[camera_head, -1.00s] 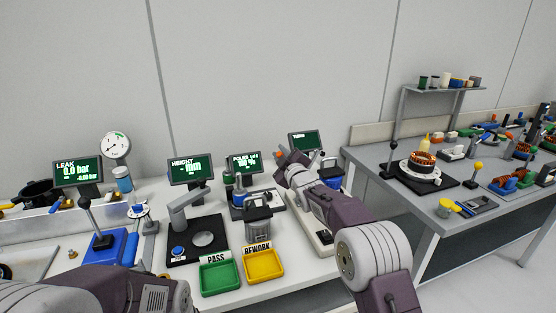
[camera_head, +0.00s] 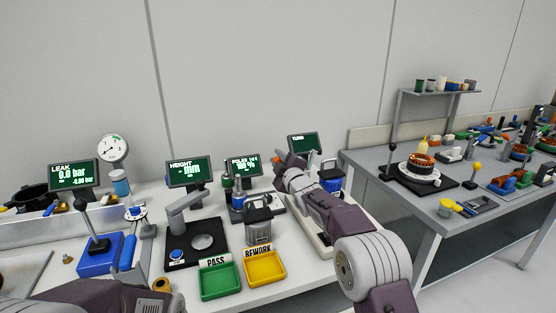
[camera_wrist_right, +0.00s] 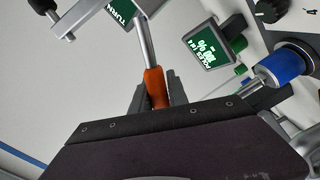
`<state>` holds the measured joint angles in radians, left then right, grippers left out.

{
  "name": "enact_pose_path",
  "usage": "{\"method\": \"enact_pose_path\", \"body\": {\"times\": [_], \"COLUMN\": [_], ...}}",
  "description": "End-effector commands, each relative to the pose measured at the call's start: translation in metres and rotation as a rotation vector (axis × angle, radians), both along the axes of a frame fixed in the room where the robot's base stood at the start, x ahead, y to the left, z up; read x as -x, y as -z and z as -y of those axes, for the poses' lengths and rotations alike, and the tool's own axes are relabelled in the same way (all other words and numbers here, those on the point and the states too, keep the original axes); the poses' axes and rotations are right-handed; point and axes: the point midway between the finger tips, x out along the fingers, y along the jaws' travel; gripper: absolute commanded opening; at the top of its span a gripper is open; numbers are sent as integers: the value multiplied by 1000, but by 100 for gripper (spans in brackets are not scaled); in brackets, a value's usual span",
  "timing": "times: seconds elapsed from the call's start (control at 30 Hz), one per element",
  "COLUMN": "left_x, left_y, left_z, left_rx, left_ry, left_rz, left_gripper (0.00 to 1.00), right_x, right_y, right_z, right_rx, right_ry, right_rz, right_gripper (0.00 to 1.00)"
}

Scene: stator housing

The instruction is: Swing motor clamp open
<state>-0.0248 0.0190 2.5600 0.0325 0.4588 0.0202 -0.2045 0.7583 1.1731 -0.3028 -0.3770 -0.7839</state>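In the right wrist view an orange handle (camera_wrist_right: 155,86) on a metal rod (camera_wrist_right: 145,42) stands between the two dark fingers of my right gripper (camera_wrist_right: 158,98). The fingers sit close on both sides of it and look closed on it. In the head view my right gripper (camera_head: 281,162) is at the back of the bench, by the screen marked TURNS (camera_head: 304,145). The clamp's body and the motor are mostly hidden behind my right arm.
The POLES screen (camera_head: 244,166) and a blue cylinder (camera_wrist_right: 285,66) stand close to my right gripper. A green PASS tray (camera_head: 220,282) and a yellow REWORK tray (camera_head: 265,268) lie at the bench front. A second grey table (camera_head: 405,197) stands to the right.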

Motion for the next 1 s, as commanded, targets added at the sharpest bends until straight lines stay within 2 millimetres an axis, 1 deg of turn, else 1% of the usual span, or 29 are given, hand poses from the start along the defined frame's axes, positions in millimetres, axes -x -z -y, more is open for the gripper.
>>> {"method": "enact_pose_path", "body": {"times": [0.03,0.07,0.37,0.47,0.57,0.8,1.0], "left_x": [0,0,0,0,0,0,0], "left_y": [0,0,1,3,9,19,22], "left_z": [0,0,0,0,0,0,0], "left_rx": [0,0,0,0,0,0,0], "left_ry": [0,0,0,0,0,0,0], "left_rz": [0,0,0,0,0,0,0], "left_gripper": [36,36,36,36,36,36,36], "right_x": [0,0,1,5,17,56,80], "right_y": [1,1,1,1,2,2,2], "right_z": [0,0,0,2,6,19,26], "right_rx": [1,1,-2,-3,-3,-2,-2], "right_ry": [0,0,0,0,0,1,0], "right_rz": [-2,-2,-2,-1,-2,-3,-2], "right_gripper": [35,40,40,40,40,40,40]}}
